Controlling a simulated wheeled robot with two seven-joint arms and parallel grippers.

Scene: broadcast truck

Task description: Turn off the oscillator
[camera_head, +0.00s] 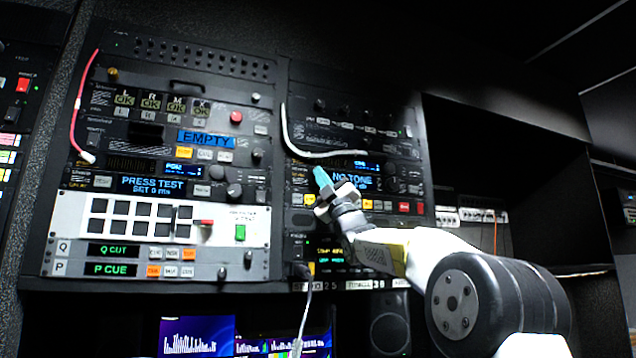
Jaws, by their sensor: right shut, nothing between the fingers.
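A rack unit whose blue screen reads "NO TONE" (356,181) sits in the right-hand rack; it looks like the oscillator, though no readable label confirms it. A row of small buttons lies below the screen, including a yellow one (310,200) and a red one (404,207). My right gripper (321,177) is shut and empty, its pale blue fingertips at the left edge of that screen. I cannot tell whether the tips touch the panel. The gripper and wrist hide part of the unit's lower left and middle. My left gripper is not in view.
The left rack holds an "EMPTY" screen (206,139), a "PRESS TEST" screen (152,185) and a white button panel (160,219). A white cable (308,150) hangs above my gripper. Below are monitors (196,337) and a speaker (390,330). An open dark shelf is at right.

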